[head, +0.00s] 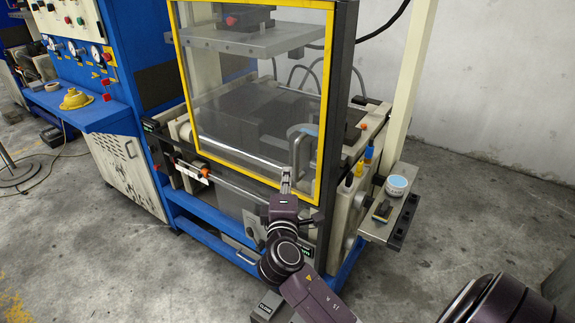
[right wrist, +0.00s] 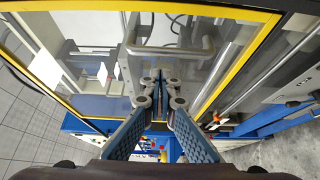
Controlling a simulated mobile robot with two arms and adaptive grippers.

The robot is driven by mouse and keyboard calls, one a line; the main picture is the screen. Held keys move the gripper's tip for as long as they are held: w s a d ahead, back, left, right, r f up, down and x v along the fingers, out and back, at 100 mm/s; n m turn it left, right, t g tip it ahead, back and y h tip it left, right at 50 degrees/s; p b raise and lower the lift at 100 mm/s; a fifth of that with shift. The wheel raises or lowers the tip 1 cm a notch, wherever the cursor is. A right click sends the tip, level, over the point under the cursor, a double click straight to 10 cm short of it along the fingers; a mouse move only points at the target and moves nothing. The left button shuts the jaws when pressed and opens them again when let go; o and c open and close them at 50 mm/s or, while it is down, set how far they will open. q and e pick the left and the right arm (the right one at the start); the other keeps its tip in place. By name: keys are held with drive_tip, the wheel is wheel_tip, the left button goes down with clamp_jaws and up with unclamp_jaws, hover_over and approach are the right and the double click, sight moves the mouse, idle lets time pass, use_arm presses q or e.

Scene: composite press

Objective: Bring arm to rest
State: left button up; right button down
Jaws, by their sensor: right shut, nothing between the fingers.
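My right gripper (head: 287,178) is at the front of the press door (head: 255,90), a clear panel in a yellow frame. Its fingers are closed together and empty, and the closed fingertips show in the right wrist view (right wrist: 152,82). The grey door handle (head: 296,152) is just above the fingertips in the head view. The handle also shows in the right wrist view (right wrist: 130,32), beyond the fingertips. I cannot tell whether the fingers touch the handle or the door. My left gripper is out of view.
The press (head: 352,205) stands on a concrete floor (head: 465,215). A side shelf (head: 398,222) at its right holds a round tub (head: 397,186) and a brush-like block (head: 381,210). A blue cabinet (head: 120,115) stands at the left. The floor at the right is mostly clear.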

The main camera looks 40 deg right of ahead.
drive_tip(key=v, duration=0.5)
drive_tip(key=a+f+n+g+y+b, duration=0.1)
drive_tip(key=a+f+y, duration=0.2)
drive_tip(key=f, duration=0.8)
drive_tip(key=a+f+g+y, duration=0.1)
drive_tip(key=a+f+y, duration=0.1)
drive_tip(key=f, duration=1)
drive_tip(key=s+a+f+g+y, duration=0.1)
drive_tip(key=s+a+f+y, duration=0.15)
drive_tip(key=f, duration=0.65)
drive_tip(key=s+a+f+g+y, duration=0.1)
drive_tip(key=s+f+g, duration=0.15)
drive_tip(key=f, duration=0.65)
drive_tip(key=s+a+f+m+g+y+b, duration=0.1)
drive_tip(key=s+f+m+g, duration=0.1)
drive_tip(key=s+f, duration=0.7)
drive_tip(key=s+a+f+m+g+y+b, duration=0.1)
drive_tip(key=s+f+m+g, duration=0.2)
drive_tip(key=s+f, duration=0.6)
drive_tip(key=s+a+f+m+g+y, duration=0.1)
drive_tip(key=s+f, duration=0.8)
drive_tip(key=s, duration=1.2)
drive_tip(key=a+m+g, duration=0.1)
drive_tip(key=m, duration=0.1)
drive_tip(key=shift+s+f+m+b, duration=0.25)
drive_tip(key=shift+m+b, duration=0.05)
drive_tip(key=shift+b, duration=0.1)
